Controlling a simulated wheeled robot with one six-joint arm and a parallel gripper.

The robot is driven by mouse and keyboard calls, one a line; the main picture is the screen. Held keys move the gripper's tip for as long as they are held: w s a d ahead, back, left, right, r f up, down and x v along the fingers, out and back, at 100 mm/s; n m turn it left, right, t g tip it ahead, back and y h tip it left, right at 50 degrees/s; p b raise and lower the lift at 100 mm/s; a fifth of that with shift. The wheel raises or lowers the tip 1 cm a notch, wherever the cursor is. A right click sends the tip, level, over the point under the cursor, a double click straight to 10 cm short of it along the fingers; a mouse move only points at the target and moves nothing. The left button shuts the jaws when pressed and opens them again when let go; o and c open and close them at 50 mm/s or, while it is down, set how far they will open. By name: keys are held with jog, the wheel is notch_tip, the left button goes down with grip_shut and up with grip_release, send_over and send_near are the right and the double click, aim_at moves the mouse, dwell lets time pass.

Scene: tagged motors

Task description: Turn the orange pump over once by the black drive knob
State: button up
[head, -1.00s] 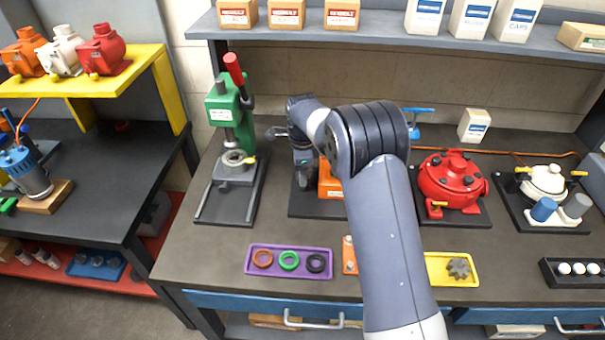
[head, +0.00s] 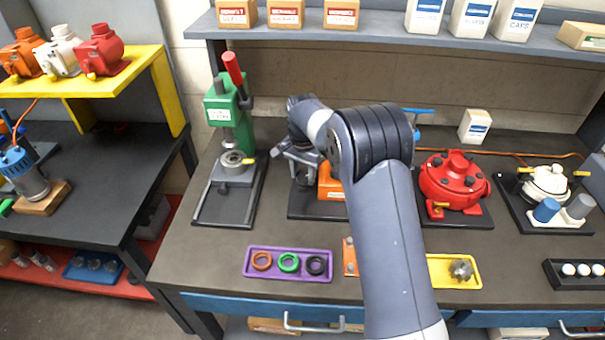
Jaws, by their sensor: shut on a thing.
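The orange pump (head: 331,186) sits on a dark base plate (head: 304,207) on the bench, mostly hidden behind my arm. My gripper (head: 303,172) is at the pump's left side, small and partly covered by my own wrist. It is shut on the black drive knob, which is largely hidden between and behind the fingers. The gripper body is tilted, with its grey finger parts reaching left and down beside the pump.
A green press (head: 232,125) with a red lever stands close left of my gripper. A red pump (head: 455,178) and a white pump (head: 548,185) stand at right. A purple tray (head: 289,275) with rings and a yellow tray (head: 440,281) with a gear lie in front.

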jog(key=n, duration=0.5)
jog(key=shift+d+n, duration=0.1)
jog(key=shift+n, duration=0.2)
jog(key=n, duration=0.5)
jog(key=shift+d, duration=0.1)
jog(key=n, duration=0.5)
jog(key=shift+w+d+n, duration=0.1)
jog(key=shift+n, duration=0.3)
jog(key=n, duration=0.5)
jog(key=shift+w+n, duration=0.1)
jog(key=shift+n, duration=0.2)
jog(key=n, duration=0.5)
jog(key=shift+w, duration=0.1)
jog(key=n, duration=0.5)
jog(key=shift+w+r+n, duration=0.1)
jog(key=shift+n, duration=0.3)
jog(key=n, duration=1)
jog(key=shift+a, duration=0.25)
jog(key=shift+n, duration=0.4)
